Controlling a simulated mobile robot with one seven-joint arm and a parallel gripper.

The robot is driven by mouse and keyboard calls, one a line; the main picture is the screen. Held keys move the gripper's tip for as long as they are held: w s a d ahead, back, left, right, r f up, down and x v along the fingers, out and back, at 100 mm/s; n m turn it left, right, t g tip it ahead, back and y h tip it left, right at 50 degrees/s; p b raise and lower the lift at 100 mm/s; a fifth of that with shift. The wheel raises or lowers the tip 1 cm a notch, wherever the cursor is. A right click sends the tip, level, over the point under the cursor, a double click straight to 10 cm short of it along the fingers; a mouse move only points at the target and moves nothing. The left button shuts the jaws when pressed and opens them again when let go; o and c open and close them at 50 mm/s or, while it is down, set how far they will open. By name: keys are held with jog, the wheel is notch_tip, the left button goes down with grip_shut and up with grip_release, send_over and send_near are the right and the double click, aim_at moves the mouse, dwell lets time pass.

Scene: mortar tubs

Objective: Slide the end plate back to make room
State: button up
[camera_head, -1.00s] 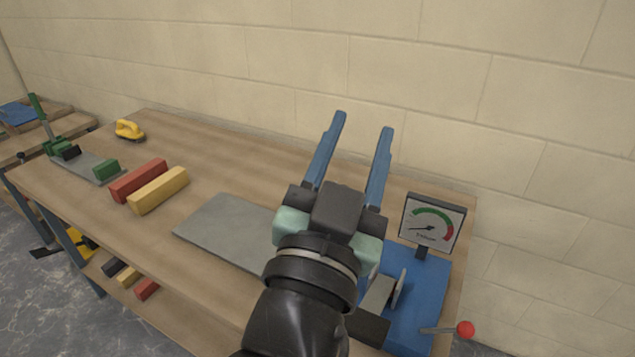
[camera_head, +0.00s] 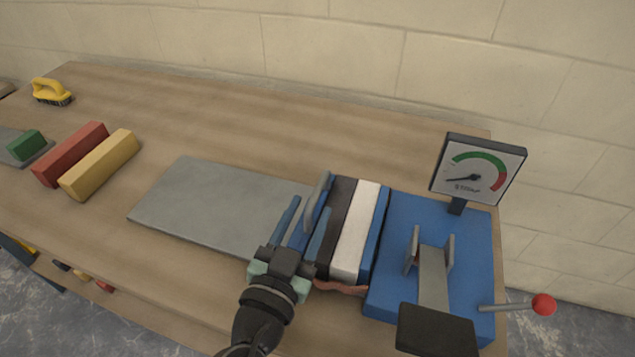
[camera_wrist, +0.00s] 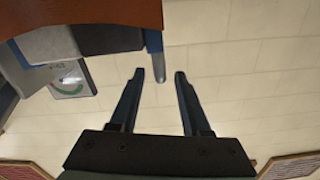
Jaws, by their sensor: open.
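The end plate (camera_head: 302,228) is blue and upright, with a grey rounded post (camera_head: 317,201) at its top. It stands at the left end of a row holding a dark slab (camera_head: 337,218), a white slab (camera_head: 355,232) and a blue plate (camera_head: 376,235). My gripper (camera_head: 311,204) is open at the end plate, its fingers on either side of the post. In the wrist view, the post (camera_wrist: 156,63) shows just beyond and between the open fingertips (camera_wrist: 160,74). Nothing is held. My fingers partly hide the end plate, and contact cannot be told.
A blue press base (camera_head: 405,215) with a gauge (camera_head: 478,170) and a red-knobbed lever (camera_head: 543,304) stands to the right. A bare grey sheet (camera_head: 215,208) lies to the left. Red (camera_head: 72,155) and yellow (camera_head: 100,165) bars and a yellow-handled brush (camera_head: 52,91) are farther left.

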aim_at(324, 176)
jog(key=x, duration=0.6)
jog(key=shift+a+p, duration=0.1)
jog(key=shift+p, duration=0.25)
grip_shut()
dwell(1.0)
